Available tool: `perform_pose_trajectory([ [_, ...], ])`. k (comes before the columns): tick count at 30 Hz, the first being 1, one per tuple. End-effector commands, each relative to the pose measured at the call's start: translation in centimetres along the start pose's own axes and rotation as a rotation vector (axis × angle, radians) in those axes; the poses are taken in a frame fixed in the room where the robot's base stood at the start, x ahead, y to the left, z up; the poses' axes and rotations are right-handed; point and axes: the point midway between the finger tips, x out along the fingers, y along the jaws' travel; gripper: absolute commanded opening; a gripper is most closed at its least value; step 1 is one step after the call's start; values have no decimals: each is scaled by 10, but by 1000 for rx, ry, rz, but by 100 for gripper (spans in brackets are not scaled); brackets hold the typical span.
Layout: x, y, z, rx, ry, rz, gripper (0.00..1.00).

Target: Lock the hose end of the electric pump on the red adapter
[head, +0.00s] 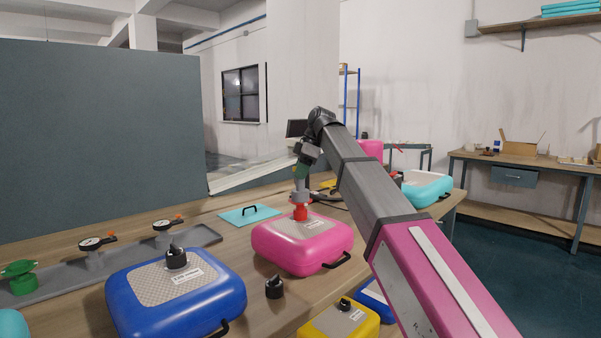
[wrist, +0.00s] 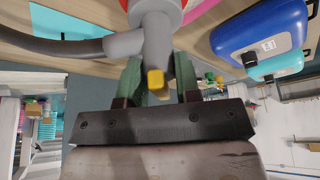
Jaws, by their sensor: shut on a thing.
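The red adapter (head: 300,211) stands upright on top of the pink inflatable track (head: 318,250) on the wooden table. The grey hose end (head: 300,196) sits directly above the red adapter, in line with it. In the wrist view the grey hose end (wrist: 153,35) has a yellow tip, and a red part (wrist: 168,8) shows behind it at the top edge. My gripper (head: 302,172) is shut on the grey hose end, its green fingers on both sides. Whether the hose end is locked on the adapter cannot be told. The grey hose (wrist: 75,47) runs off to the left in the wrist view.
A blue track (head: 150,310) with a black valve cap stands at the front left. A loose black cap (head: 274,288) lies between it and the pink track. A yellow track (head: 335,325) is at the front. A grey tray (head: 60,283) with gauges and a green adapter (head: 20,275) lies left.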

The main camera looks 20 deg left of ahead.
Motion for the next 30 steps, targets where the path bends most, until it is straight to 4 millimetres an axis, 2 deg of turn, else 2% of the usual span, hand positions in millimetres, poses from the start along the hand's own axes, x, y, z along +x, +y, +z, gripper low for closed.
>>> perform_pose_trajectory([
  [6, 0, 1, 0, -149, 1, -62, 5],
  [12, 0, 0, 0, -154, 1, -64, 5],
  [13, 0, 0, 0, -154, 1, -63, 37],
  [15, 0, 0, 0, -154, 1, -63, 60],
  [25, -1, 1, -1, -152, 0, -62, 60],
  [30, -9, 6, -6, -151, 0, -61, 60],
])
